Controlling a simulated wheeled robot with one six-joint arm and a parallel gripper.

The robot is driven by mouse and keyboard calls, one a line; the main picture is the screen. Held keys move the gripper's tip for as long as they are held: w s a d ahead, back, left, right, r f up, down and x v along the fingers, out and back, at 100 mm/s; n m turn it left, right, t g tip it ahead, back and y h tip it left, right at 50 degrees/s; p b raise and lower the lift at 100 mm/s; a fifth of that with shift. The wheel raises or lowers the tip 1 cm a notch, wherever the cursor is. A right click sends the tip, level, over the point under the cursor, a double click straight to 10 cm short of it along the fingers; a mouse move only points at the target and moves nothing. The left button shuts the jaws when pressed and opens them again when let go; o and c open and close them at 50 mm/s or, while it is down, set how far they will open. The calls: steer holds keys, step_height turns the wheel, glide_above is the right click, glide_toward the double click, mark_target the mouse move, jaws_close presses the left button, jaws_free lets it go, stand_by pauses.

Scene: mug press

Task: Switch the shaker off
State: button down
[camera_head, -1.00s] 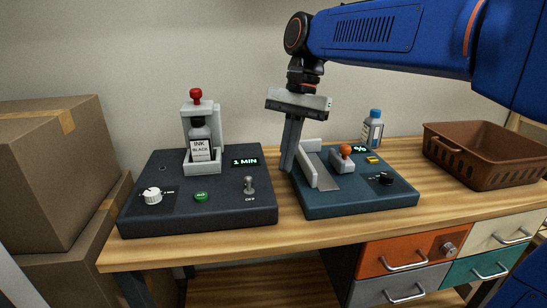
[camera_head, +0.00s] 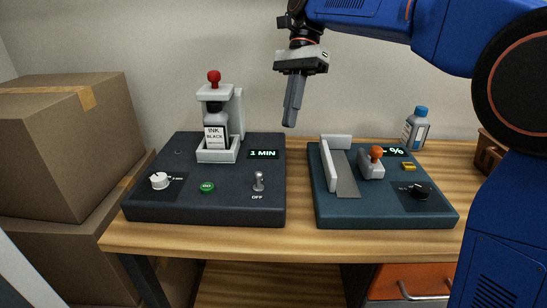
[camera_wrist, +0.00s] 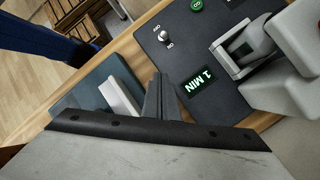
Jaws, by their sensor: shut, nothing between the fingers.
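The shaker is the dark box (camera_head: 225,210) on the left of the bench, with an ink bottle (camera_head: 215,137) upright in its white clamp under a red knob. Its display (camera_head: 263,154) reads "1 MIN". A metal toggle switch (camera_head: 259,181) stands at the box's front right, above the label "OFF"; it also shows in the wrist view (camera_wrist: 163,36). A green "GO" button (camera_head: 207,187) and a white dial (camera_head: 159,181) are on the same box. My gripper (camera_head: 290,124) is shut and empty, pointing down above and behind the gap between the two boxes, apart from the switch.
A teal box (camera_head: 330,214) with a white rail, orange knob and black dial stands on the right. A blue-capped bottle (camera_head: 416,130) stands behind it. Cardboard boxes (camera_head: 65,150) are at the left. A strip of bare bench (camera_head: 298,200) lies between the devices.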

mark_target(258, 178)
steer(key=x, duration=0.9)
steer(key=shift+s+f, duration=0.1)
steer(key=shift+f, duration=0.15)
steer(key=shift+s+a, duration=1)
steer(key=shift+s, duration=0.1)
steer(key=shift+s+a+r, duration=0.2)
steer(key=shift+s+a, duration=0.2)
steer(key=shift+s, duration=0.05)
steer(key=shift+s+r+t, duration=0.3)
steer(key=shift+s+t, duration=0.15)
steer(key=shift+t, duration=0.55)
steer(key=shift+s+r, duration=0.1)
steer(key=shift+s, duration=0.05)
steer(key=t, duration=0.1)
steer(key=s+t, duration=0.1)
steer(key=t, duration=0.1)
steer(key=shift+s+r, duration=0.25)
steer(key=shift+s, duration=0.05)
steer(key=shift+w, duration=0.1)
